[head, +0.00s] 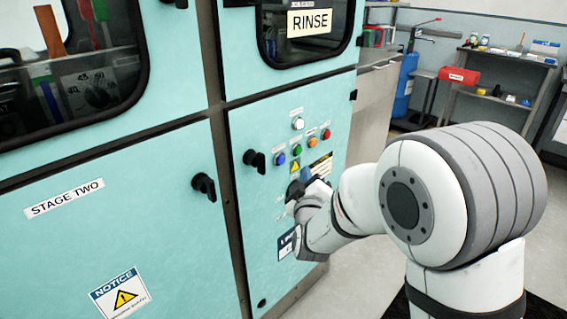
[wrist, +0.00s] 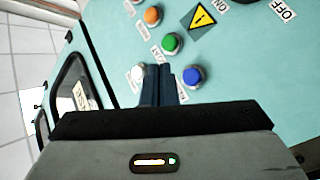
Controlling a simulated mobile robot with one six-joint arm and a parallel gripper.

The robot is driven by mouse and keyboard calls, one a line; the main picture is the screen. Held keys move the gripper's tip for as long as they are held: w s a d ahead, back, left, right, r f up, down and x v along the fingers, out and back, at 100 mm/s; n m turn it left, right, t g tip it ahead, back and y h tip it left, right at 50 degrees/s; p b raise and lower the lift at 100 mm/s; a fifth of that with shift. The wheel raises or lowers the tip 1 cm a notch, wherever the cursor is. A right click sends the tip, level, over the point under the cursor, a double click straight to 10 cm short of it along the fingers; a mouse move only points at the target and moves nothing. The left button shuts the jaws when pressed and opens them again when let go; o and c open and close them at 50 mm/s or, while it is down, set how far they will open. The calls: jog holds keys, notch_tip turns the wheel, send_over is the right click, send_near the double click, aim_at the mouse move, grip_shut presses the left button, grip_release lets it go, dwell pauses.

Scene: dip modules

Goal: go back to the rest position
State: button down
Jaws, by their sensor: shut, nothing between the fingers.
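My gripper (wrist: 157,84) shows in the wrist view with its two dark fingers together and nothing between them. Its fingertips appear just in front of the teal panel, among a white button (wrist: 138,72), a green button (wrist: 171,43) and a blue button (wrist: 194,75). I cannot tell whether they touch the panel. In the head view my gripper (head: 304,177) is at the end of my white arm, close to the panel below the buttons, and partly hidden by the wrist.
The teal machine (head: 130,195) fills the left, with black handles (head: 204,186) and (head: 254,160) sticking out. Small indicator buttons (head: 297,123) sit on its right panel. A shelf (head: 495,85) with a red box stands at the back right. Grey floor shows between.

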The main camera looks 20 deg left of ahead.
dwell(0.6)
jog(key=s+d+r+m+g+h+p, duration=0.25)
jog(key=d+r+p, duration=0.2)
jog(key=d, duration=0.35)
jog(key=s+d+r+m+g+h+p, duration=0.1)
jog(key=d+r+m+g+p, duration=0.3)
jog(key=d, duration=0.5)
jog(key=s+d+r+m+g+h+p, duration=0.1)
jog(key=s+d+r+m+g+p, duration=0.2)
jog(key=s+d, duration=0.5)
jog(key=s+d+r+m+g+h+p, duration=0.2)
jog(key=s+d, duration=0.7)
jog(key=s, duration=0.5)
jog(key=r+m+g+p, duration=0.1)
jog(key=m+g+p, duration=0.1)
jog(key=g+p, duration=0.1)
jog(key=shift+s+d+m+p, duration=0.25)
jog(key=shift+m+p, duration=0.1)
